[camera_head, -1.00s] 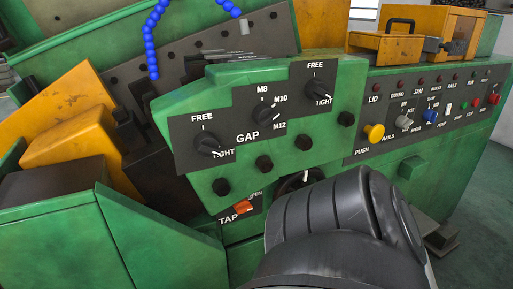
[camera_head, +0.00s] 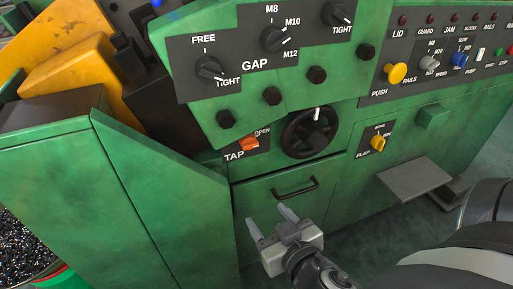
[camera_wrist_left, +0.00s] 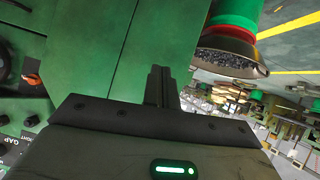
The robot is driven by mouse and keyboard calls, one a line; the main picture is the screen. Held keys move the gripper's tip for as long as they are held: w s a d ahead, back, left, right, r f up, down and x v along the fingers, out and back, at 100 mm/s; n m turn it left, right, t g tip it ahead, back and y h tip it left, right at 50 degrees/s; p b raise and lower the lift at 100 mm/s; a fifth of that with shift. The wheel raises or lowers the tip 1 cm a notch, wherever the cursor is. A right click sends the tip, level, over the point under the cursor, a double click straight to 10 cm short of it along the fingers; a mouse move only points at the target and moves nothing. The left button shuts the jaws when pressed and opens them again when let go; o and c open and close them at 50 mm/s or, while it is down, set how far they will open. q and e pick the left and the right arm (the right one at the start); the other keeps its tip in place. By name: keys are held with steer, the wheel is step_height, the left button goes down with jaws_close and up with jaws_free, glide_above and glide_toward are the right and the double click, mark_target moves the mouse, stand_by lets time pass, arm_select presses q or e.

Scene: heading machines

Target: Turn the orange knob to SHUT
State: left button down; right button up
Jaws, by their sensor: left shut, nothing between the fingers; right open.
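The orange knob (camera_head: 249,143) sits on the black TAP plate (camera_head: 236,155) on the green machine front, left of the black handwheel. OPEN can be read at its upper right; I cannot read SHUT. The knob also shows at the left edge of the left wrist view (camera_wrist_left: 32,79). My right gripper (camera_head: 267,215) is open and empty, below the knob and in front of the drawer. My left gripper (camera_wrist_left: 161,75) is shut and empty in the left wrist view, its fingers before a green panel, apart from the knob. It is not seen in the head view.
A black handwheel (camera_head: 310,131) is right of the knob. Below it is a drawer handle (camera_head: 295,188). A yellow FLAP knob (camera_head: 378,143) and a grey shelf (camera_head: 415,179) are further right. A green bin wall (camera_head: 150,205) juts out at left.

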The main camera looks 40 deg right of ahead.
step_height(320, 180, up, 5)
steer(key=d+m+t+h, duration=0.1)
steer(key=d+t+h, duration=0.1)
steer(key=t, duration=0.1)
steer(key=p, duration=0.3)
glide_toward(251, 146)
steer(key=p+x, duration=0.3)
steer(key=x, duration=0.6)
steer(key=shift+r, duration=0.15)
arm_select(q)
steer(key=shift+s+a+r+m+g+y, duration=0.15)
steer(key=shift+a+r, duration=0.05)
steer(key=shift+r, duration=0.3)
steer(key=shift+s+a+r+m+g+y, duration=0.1)
steer(key=shift+a+r+m+g+y, duration=0.1)
steer(key=shift+r, duration=0.25)
arm_select(e)
steer(key=shift+w+d, duration=0.15)
steer(key=shift+w, duration=0.25)
steer(key=shift+c, duration=0.4)
arm_select(q)
steer(key=shift+r, duration=0.1)
arm_select(e)
steer(key=c, duration=0.9)
